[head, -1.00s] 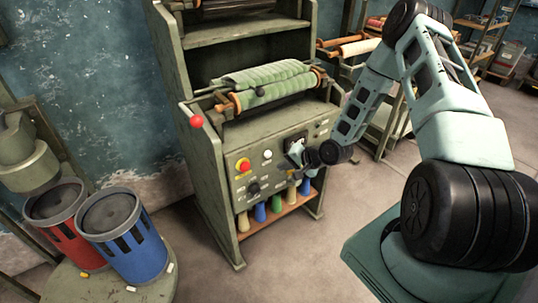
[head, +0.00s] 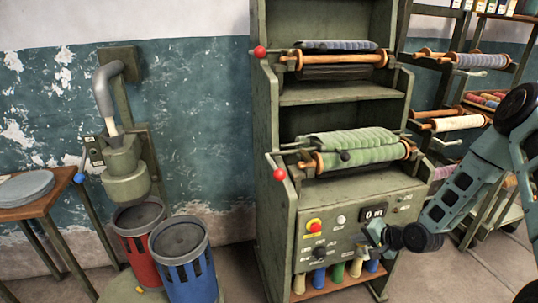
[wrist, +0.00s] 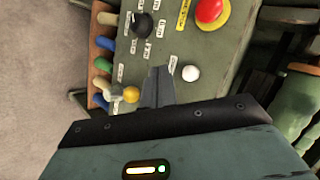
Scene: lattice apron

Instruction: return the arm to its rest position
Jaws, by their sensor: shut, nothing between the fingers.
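My arm enters from the right edge of the head view and reaches across the front of a green winding machine (head: 335,215). My gripper (head: 368,240) is by the machine's control panel, near the small display (head: 374,213). In the wrist view my gripper (wrist: 157,72) shows its fingers together with nothing between them. Beyond the fingers are a white button (wrist: 190,73), a red button on yellow (wrist: 210,10), a black knob (wrist: 142,25) and a yellow-tipped lever (wrist: 130,94). Whether the fingers touch the panel I cannot tell.
Red (head: 138,250) and blue (head: 190,270) slotted bins stand left of the machine. Red-knobbed levers (head: 279,174) stick out at its left side. A shelf rack (head: 470,60) with rolls stands behind my arm. Bare floor (head: 490,270) shows at the lower right.

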